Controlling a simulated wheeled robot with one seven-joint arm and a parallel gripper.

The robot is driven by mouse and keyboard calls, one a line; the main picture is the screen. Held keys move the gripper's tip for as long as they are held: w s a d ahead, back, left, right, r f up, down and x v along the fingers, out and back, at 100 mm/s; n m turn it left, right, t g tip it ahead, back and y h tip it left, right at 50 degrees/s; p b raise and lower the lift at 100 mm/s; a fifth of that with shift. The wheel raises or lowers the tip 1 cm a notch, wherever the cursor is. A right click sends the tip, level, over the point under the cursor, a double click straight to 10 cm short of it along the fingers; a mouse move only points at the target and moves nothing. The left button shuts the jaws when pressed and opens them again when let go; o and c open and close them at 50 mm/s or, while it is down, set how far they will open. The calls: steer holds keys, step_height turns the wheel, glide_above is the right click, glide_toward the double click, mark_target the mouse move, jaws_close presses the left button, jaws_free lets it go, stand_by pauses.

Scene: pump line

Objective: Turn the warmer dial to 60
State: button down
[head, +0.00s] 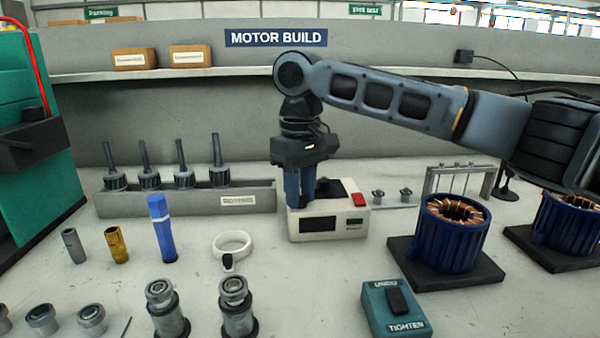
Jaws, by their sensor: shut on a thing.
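The warmer (355,228) is a white box on the bench with a dark front window, a black top part and a red piece at its top right corner. My gripper (307,202) points straight down over the left part of the warmer's top. Its blue fingers are closed together on the warmer dial, which they hide. I cannot read any dial marks or a value in the dark window.
A grey rack (190,200) of rotors stands left of the warmer. A white ring tool (232,245) lies in front of it. A blue motor stator (450,235) stands on the right, and a teal tighten/undo switch box (395,308) is at the front.

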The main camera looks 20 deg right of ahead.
steer(key=n+p, duration=0.2)
steer(key=p, duration=0.1)
steer(key=n+p, duration=0.3)
steer(key=shift+r+n+p, duration=0.2)
steer(key=shift+n+p, duration=0.1)
steer(key=shift+p, duration=0.1)
steer(key=n+p, duration=0.4)
steer(key=n, duration=0.1)
steer(key=shift+f, duration=0.2)
steer(key=shift+n, duration=0.4)
steer(key=c, duration=0.9)
jaws_free()
step_height(320, 180, up, 8)
steer(key=shift+f, duration=0.15)
